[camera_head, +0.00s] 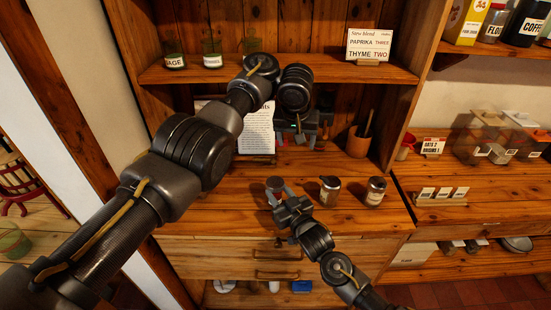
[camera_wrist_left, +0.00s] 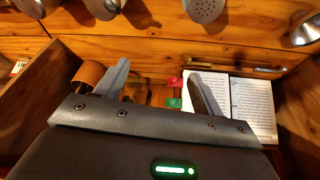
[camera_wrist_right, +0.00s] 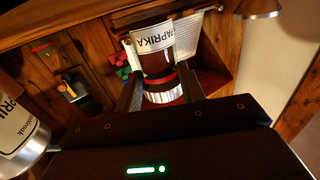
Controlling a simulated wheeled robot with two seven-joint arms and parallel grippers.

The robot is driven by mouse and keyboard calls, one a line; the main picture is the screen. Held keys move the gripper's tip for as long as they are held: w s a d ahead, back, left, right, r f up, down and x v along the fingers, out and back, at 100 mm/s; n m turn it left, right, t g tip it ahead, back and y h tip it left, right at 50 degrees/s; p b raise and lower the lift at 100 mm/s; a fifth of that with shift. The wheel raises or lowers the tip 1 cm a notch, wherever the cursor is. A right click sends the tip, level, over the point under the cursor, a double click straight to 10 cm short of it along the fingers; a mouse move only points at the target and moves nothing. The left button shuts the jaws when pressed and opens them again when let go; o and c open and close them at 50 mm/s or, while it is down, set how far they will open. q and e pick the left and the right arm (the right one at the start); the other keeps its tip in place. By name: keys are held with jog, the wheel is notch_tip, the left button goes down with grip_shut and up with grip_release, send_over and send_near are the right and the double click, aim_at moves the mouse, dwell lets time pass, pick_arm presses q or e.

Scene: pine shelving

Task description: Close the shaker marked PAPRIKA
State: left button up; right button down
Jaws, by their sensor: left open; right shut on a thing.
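My right gripper (camera_head: 276,190) is shut on a shaker marked PAPRIKA (camera_wrist_right: 153,50) near the front of the wooden counter. In the right wrist view the shaker has a white label, dark red body, red ring and silver end between the fingers. My left gripper (camera_head: 301,136) is open and empty above the back of the counter; its two fingers also show in the left wrist view (camera_wrist_left: 160,82). A round perforated metal top (camera_wrist_left: 205,9) is cut by the upper edge there; I cannot tell for certain whose it is.
Two more shakers (camera_head: 329,190) and (camera_head: 375,191) stand right of the held one. A wooden pot (camera_head: 358,140) and a printed sheet (camera_head: 250,130) are behind. A sign reading PAPRIKA THREE, THYME TWO (camera_head: 368,45) stands on the upper shelf. Small red and green pieces (camera_wrist_left: 174,92) lie near the sheet.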

aim_at(275, 182)
pick_arm(q)
jog(key=s+a+f+g, duration=0.1)
jog(key=a, duration=0.1)
jog(key=s+a+f+n+g, duration=0.1)
jog(key=s+a+f+n+y, duration=0.1)
jog(key=a+f, duration=0.1)
jog(key=shift+s+a+g, duration=0.2)
jog(key=shift+a+g, duration=0.15)
jog(key=shift+g, duration=0.05)
jog(key=shift+w+f, duration=0.1)
jog(key=shift+f, duration=3.95)
